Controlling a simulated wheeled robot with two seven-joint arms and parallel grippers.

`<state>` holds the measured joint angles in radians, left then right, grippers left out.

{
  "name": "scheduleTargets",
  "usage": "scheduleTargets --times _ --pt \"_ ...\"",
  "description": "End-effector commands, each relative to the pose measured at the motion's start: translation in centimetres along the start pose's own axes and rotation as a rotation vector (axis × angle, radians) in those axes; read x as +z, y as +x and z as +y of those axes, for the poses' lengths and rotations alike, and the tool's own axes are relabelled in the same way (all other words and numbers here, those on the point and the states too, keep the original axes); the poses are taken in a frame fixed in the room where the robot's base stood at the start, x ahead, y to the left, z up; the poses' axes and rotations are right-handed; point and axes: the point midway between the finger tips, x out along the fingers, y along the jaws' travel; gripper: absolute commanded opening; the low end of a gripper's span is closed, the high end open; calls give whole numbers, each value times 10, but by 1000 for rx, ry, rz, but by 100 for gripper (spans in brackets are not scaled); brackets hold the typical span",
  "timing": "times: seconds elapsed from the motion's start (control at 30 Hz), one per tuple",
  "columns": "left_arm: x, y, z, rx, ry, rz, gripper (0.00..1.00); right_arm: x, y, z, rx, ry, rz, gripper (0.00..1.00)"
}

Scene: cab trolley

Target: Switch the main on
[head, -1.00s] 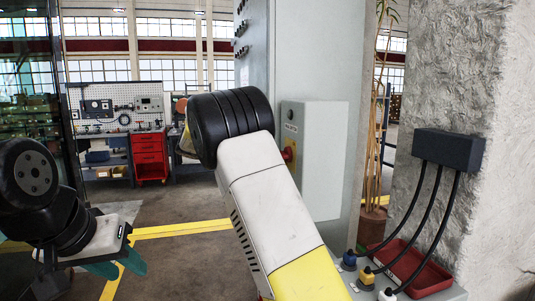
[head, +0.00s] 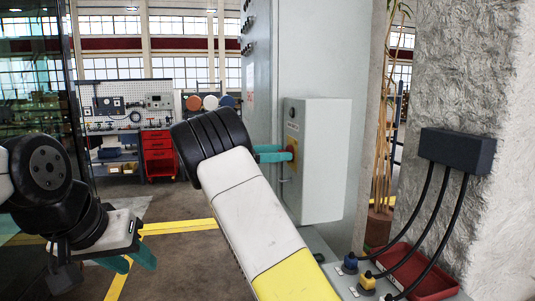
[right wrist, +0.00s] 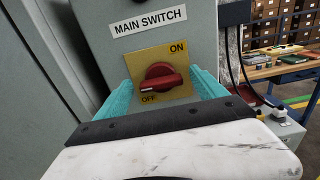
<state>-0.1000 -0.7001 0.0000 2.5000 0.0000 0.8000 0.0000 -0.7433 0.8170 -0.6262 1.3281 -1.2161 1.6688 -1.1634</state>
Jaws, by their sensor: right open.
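The main switch is a red rotary knob (right wrist: 160,77) on a yellow plate (right wrist: 179,58) marked ON at upper right and OFF at lower left. Its handle lies roughly level, with its left end near OFF. A MAIN SWITCH label sits above it on the grey box (head: 320,160). My right gripper (right wrist: 163,90) is open, with one teal finger on each side of the knob; I cannot tell whether they touch it. In the head view the knob (head: 292,149) shows just beyond the teal fingers (head: 268,153). My left gripper (head: 130,262) is open and empty at lower left.
A tall grey cabinet (head: 335,50) carries the box. To the right, a black junction box (head: 457,151) has cables running down near a red tray (head: 420,275) and blue and yellow connectors. Open floor lies at left, before a red drawer unit (head: 158,155).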

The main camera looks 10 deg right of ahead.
Motion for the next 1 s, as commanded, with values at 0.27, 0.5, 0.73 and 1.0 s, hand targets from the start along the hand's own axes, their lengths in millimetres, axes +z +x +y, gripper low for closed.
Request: scheduleTargets --times 0.27,0.5,0.73,1.0 --pt "0 0 0 0 0 0 36 0 2 0 1 0 0 81" --pt "0 0 0 0 0 0 36 0 2 0 1 0 1 36" --pt "0 0 0 0 0 0 36 0 2 0 1 5 1 19" --pt "0 0 0 0 0 0 36 0 2 0 1 88 1 19"
